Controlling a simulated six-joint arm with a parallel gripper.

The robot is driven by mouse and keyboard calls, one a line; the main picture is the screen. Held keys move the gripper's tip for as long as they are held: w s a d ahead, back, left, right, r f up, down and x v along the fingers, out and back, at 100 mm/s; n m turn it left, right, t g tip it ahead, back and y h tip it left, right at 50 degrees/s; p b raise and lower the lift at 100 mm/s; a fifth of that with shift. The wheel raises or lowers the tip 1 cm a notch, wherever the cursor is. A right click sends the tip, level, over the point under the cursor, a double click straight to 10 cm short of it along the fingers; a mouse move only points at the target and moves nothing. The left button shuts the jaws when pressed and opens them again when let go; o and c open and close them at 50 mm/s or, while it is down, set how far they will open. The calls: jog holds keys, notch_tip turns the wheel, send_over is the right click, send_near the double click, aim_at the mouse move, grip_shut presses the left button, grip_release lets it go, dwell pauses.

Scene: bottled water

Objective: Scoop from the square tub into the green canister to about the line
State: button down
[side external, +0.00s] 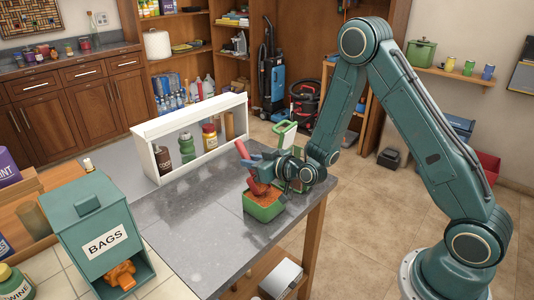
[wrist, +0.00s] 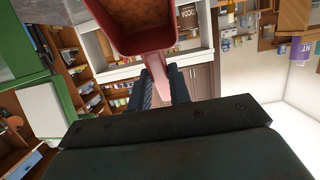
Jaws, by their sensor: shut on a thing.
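My gripper (side external: 262,166) is shut on the handle of a red scoop (side external: 258,187). In the wrist view, the pale red handle runs between the two fingers (wrist: 165,88), and the scoop's bowl (wrist: 128,40) holds brown-orange loose material. In the side view the scoop is just above or in the square green tub (side external: 264,212), which holds orange material; I cannot tell whether they touch. A green container with a white panel (side external: 284,137), seemingly the canister, stands behind my gripper, partly hidden. Green parts with a white panel (wrist: 40,112) also show at left in the wrist view. No fill line is readable.
A white rack (side external: 190,138) with several jars stands along the table's back edge. A green BAGS dispenser (side external: 100,240) stands at the front left. The grey tabletop (side external: 195,245) between it and the tub is clear. The table's right edge is close to the tub.

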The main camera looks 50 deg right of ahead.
aim_at(236, 142)
jog(key=shift+w+f+g, duration=0.15)
jog(key=shift+f+g, duration=0.35)
jog(key=shift+f, duration=0.2)
jog(key=shift+w+f+g, duration=0.15)
jog(key=shift+f+g, duration=0.35)
jog(key=shift+f, duration=0.2)
jog(key=shift+w+f+g, duration=0.15)
jog(key=shift+f+g, duration=0.05)
jog(key=shift+g, duration=0.5)
jog(key=shift+w+f+g, duration=0.1)
jog(key=shift+f+g, duration=0.1)
jog(key=shift+g, duration=0.5)
jog(key=shift+w+r+g, duration=0.3)
jog(key=shift+r, duration=0.45)
jog(key=shift+w+r+g, duration=0.3)
jog(key=shift+r, duration=0.4)
jog(key=w+g, duration=0.1)
jog(key=g, duration=0.1)
jog(key=w+r+g, duration=0.1)
jog(key=w+g, duration=0.1)
jog(key=shift+w+g, duration=0.15)
jog(key=shift+g, duration=0.15)
jog(key=shift+w+r, duration=0.25)
jog(key=shift+r, duration=0.65)
jog(key=shift+w+r, duration=0.2)
jog(key=shift+r, duration=0.65)
jog(key=shift+d+r, duration=0.1)
